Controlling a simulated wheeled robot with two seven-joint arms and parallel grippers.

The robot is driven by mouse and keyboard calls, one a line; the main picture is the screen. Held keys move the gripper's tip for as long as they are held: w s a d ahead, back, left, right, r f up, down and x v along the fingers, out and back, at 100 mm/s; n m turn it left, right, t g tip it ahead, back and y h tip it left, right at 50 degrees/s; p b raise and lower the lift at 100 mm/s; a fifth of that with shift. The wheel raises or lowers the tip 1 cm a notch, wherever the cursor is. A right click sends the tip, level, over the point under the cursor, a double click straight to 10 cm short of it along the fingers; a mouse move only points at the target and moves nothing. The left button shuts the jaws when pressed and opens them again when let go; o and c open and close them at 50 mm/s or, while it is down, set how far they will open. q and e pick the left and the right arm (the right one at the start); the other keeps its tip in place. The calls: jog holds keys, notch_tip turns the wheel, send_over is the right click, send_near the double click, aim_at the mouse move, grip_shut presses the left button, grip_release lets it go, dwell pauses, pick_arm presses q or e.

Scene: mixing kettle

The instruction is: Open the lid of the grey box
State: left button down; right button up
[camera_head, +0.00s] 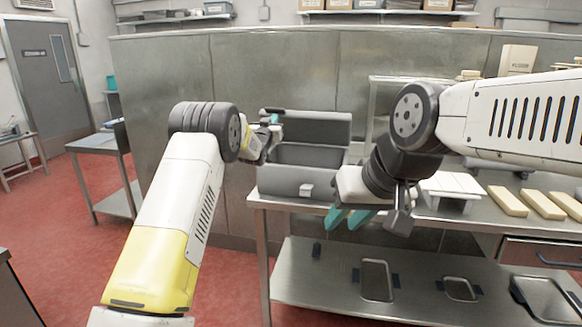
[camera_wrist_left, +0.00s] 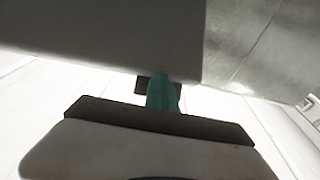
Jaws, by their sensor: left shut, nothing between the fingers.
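The grey box (camera_head: 285,182) sits at the left end of the steel table, with a small pale latch on its front. Its lid (camera_head: 318,130) stands raised at the back, roughly upright, and the dark inside shows. My left gripper (camera_head: 273,119) is shut and empty at the lid's upper left. In the left wrist view its teal fingers (camera_wrist_left: 162,93) are together, close to a large grey panel (camera_wrist_left: 110,35) that looks like the lid; contact is unclear. My right gripper (camera_head: 348,218) has its teal fingers apart and empty, in front of the box's lower right and over the table's front edge.
A white stand (camera_head: 452,188) and several pale yellow blocks (camera_head: 508,201) are on the table (camera_head: 430,213) to the right. A steel partition (camera_head: 270,80) rises behind the box. Metal pans (camera_head: 376,280) lie on the lower shelf.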

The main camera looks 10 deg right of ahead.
aim_at(276, 112)
pick_arm(q)
jog(key=shift+w+d+r, duration=0.3)
jog(key=shift+w+r, duration=0.35)
jog(key=shift+w, duration=0.2)
jog(key=shift+w+d+r, duration=0.3)
jog(key=shift+w+r, duration=0.3)
jog(key=shift+w, duration=0.25)
